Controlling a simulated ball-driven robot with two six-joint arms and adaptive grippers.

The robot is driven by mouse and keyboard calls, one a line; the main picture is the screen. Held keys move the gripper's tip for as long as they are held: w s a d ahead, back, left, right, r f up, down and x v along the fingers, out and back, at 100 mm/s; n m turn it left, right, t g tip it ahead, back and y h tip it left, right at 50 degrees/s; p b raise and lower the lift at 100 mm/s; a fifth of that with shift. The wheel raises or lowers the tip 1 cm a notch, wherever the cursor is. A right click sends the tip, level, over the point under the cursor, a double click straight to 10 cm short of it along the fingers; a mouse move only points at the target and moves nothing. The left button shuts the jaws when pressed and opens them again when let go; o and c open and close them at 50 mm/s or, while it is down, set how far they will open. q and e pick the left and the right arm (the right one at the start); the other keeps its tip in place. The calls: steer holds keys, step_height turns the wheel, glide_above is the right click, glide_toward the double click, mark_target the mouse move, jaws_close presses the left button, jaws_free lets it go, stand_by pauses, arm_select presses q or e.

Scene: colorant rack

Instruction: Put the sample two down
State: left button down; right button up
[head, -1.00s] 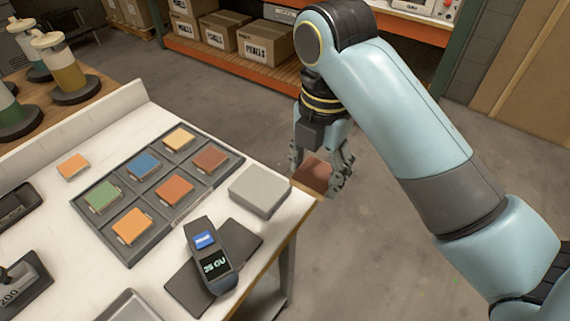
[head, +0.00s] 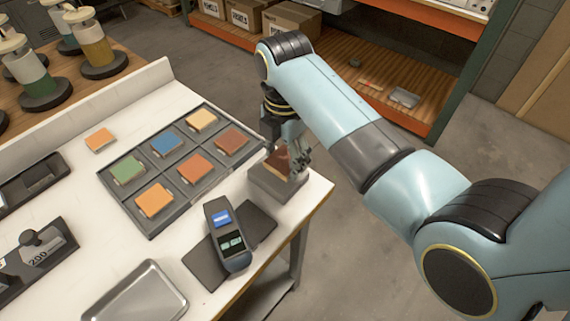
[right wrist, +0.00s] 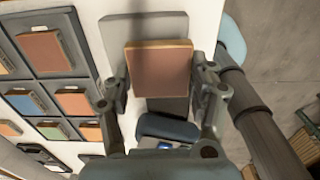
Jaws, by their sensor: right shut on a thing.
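My right gripper (head: 290,160) is shut on a brown-red square sample (head: 278,160) at the table's right edge. The right wrist view shows this sample (right wrist: 160,70) between the two fingers. It is over a grey block (head: 264,186), which also shows behind the sample in the right wrist view (right wrist: 145,25). In the head view the sample looks tilted, and I cannot tell whether it touches the block. No label on it can be read. My left gripper is not in view.
A dark rack (head: 151,232) left of the block holds several coloured samples. An orange sample (head: 100,140) lies left of the rack. A handheld meter (head: 228,235) lies on a dark pad in front. A metal tray (head: 137,296) is at the front edge.

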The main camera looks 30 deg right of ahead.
mark_target(285, 160)
steer(key=shift+f, duration=1.75)
steer(key=shift+f, duration=0.1)
steer(key=o, duration=1)
steer(key=shift+o, duration=0.2)
step_height(285, 160, up, 12)
steer(key=shift+r+b, duration=0.15)
steer(key=shift+b, duration=0.3)
